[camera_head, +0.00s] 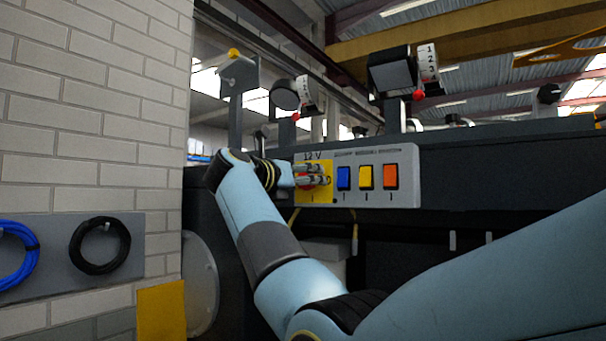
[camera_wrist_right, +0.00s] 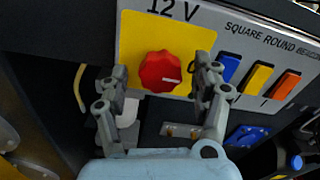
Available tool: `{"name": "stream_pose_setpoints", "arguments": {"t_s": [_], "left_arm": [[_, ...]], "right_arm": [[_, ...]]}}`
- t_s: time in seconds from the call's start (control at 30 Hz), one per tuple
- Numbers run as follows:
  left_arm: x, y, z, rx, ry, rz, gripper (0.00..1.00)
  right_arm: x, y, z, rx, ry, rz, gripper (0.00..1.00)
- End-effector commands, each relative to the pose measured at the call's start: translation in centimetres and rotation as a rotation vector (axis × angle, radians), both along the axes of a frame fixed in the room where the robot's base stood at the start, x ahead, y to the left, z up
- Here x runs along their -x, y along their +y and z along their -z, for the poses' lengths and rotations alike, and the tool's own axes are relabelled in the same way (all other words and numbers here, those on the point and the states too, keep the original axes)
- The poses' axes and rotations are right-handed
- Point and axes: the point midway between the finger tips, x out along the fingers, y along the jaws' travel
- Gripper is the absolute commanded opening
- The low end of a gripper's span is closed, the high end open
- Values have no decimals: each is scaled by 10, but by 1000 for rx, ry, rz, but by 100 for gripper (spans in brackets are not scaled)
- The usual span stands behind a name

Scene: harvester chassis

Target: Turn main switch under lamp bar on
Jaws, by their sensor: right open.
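The main switch is a red round knob (camera_wrist_right: 160,71) on a yellow plate (camera_wrist_right: 136,38) marked 12 V. A white mark on the knob points to the right in the right wrist view. My right gripper (camera_wrist_right: 163,78) is open, with one finger on each side of the knob; I cannot tell whether they touch it. In the head view the right gripper (camera_head: 325,174) lies in front of the yellow plate and hides most of the knob. My left gripper is not in view.
Blue (camera_head: 343,178), yellow (camera_head: 365,177) and orange (camera_head: 391,176) rocker switches sit right of the knob on the grey panel (camera_head: 409,188). Lamps (camera_head: 391,73) stand above the panel. A brick wall (camera_head: 80,150) is at the left. A blue socket (camera_wrist_right: 246,137) lies below the panel.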

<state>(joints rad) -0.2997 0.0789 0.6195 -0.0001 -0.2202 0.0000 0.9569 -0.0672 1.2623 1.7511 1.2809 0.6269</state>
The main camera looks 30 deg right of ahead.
Motion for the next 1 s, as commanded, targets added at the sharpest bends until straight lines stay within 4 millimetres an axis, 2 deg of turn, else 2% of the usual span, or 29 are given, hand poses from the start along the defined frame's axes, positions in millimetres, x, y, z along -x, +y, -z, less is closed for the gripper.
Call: {"name": "stream_pose_setpoints", "arguments": {"t_s": [0.3, 0.7, 1.0], "left_arm": [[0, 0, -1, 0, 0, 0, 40], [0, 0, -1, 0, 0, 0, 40], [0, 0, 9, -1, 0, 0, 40]], "right_arm": [[-1, -3, 1, 0, 0, 0, 64], [-1, -2, 0, 0, 0, 0, 12], [-1, -2, 2, -11, -30, 0, 10]]}}
